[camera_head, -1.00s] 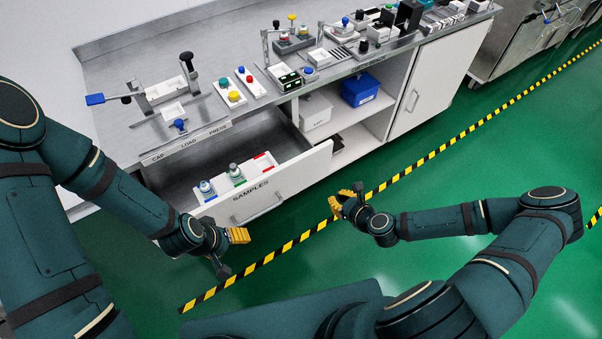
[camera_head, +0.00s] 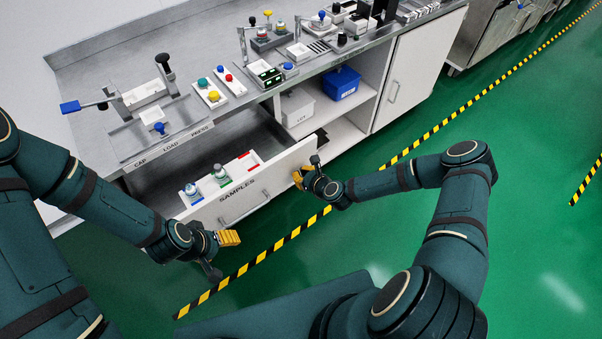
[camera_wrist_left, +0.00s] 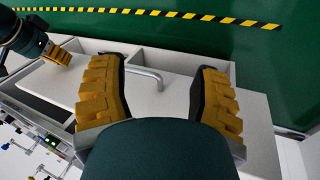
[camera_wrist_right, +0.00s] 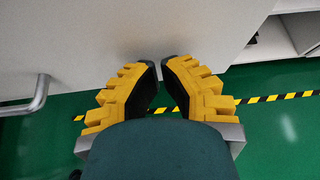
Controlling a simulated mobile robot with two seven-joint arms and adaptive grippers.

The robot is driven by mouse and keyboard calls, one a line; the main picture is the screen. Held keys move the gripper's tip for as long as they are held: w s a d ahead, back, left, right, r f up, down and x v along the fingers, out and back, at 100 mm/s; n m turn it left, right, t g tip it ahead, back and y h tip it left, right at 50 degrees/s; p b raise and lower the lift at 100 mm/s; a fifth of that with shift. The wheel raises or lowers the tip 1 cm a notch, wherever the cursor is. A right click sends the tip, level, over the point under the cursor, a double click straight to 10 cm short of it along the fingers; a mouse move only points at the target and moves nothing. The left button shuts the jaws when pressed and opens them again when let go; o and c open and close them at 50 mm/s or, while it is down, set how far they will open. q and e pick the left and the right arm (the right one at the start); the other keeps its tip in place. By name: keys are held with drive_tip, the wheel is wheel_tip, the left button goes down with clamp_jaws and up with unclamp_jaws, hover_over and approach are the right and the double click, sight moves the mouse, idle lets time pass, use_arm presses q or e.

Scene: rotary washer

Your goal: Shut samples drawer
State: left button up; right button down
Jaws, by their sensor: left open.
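The samples drawer (camera_head: 284,172) is pulled out of the white bench, with its inside showing. Its handle (camera_head: 243,207) sits below the SAMPLES label and also shows in the left wrist view (camera_wrist_left: 147,76). My left gripper (camera_head: 230,238) is open and empty, in front of the drawer's left part. My right gripper (camera_head: 297,179) is at the right end of the drawer front. In the right wrist view its fingertips (camera_wrist_right: 161,62) are nearly together with nothing between them, facing the white front panel; I cannot tell whether they touch it.
Small bottles (camera_head: 220,174) stand in a white rack inside the drawer. The worktop (camera_head: 215,55) above carries a press and several trays. A blue bin (camera_head: 341,84) is on the open shelf to the right. The green floor (camera_head: 420,250) in front is clear.

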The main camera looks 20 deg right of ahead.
drive_tip(key=shift+w+a, duration=0.1)
drive_tip(key=shift+w, duration=0.15)
